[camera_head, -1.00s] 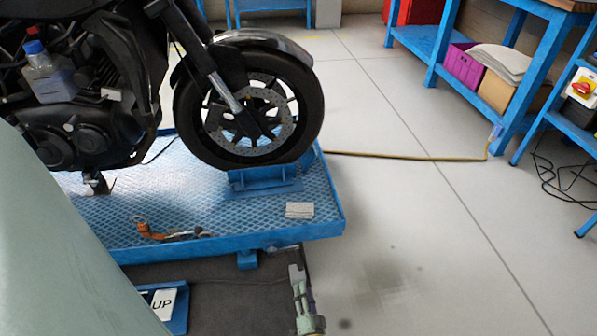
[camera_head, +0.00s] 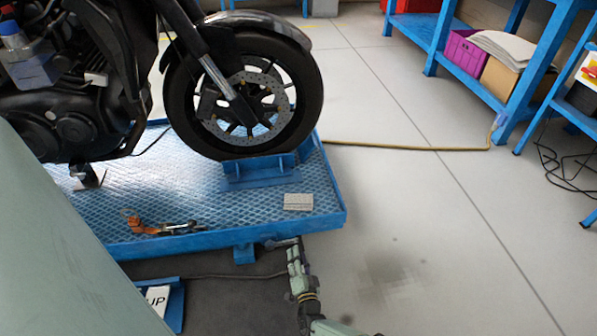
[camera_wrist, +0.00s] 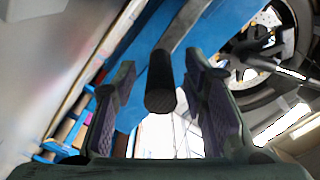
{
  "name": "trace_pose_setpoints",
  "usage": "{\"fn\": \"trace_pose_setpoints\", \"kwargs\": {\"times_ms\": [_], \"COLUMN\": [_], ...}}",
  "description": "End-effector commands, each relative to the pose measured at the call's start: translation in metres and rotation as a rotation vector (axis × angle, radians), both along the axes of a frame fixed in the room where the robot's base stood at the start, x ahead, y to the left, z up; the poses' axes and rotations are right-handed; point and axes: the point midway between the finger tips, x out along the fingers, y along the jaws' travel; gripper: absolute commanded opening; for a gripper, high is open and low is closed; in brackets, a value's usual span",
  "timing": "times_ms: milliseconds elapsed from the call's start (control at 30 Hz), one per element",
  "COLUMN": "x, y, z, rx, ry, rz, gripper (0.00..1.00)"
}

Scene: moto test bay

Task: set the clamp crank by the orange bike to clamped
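A motorbike with a dark front wheel (camera_head: 243,98) stands on a blue lift platform (camera_head: 225,215); little of its body colour shows. The clamp crank (camera_head: 281,243) is at the platform's front edge, small in the head view. In the wrist view, its metal arm (camera_wrist: 190,22) runs down to a black cylindrical handle (camera_wrist: 160,84). My gripper (camera_head: 295,248) is at the crank, below the platform's front right part. Its two padded fingers are open on either side of the handle, with visible gaps. The handle's contact with the crank arm is partly hidden in the head view.
Orange straps (camera_head: 150,226) and a grey block (camera_head: 298,201) lie on the platform. A "UP" labelled pedal box (camera_head: 170,305) is on the floor at lower left. Blue workbenches (camera_head: 500,105) stand at right.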

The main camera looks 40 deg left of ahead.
Motion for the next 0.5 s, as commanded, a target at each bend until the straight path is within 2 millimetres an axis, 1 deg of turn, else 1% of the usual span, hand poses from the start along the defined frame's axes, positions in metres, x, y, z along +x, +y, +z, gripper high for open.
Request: {"fn": "trace_pose_setpoints", "kwargs": {"times_ms": [100,367,400,500], "x": [0.0045,0.0057,0.0057,0.0056], "y": [0.0059,0.0069,0.0069,0.0068], "z": [-0.0004,0.0008,0.0008,0.0007], "rx": [-0.001,0.0,0.0,0.0], "ry": [-0.001,0.0,0.0,0.0], "rz": [0.001,0.0,0.0,0.0], "gripper": [0.4,0.4,0.39,0.32]}}
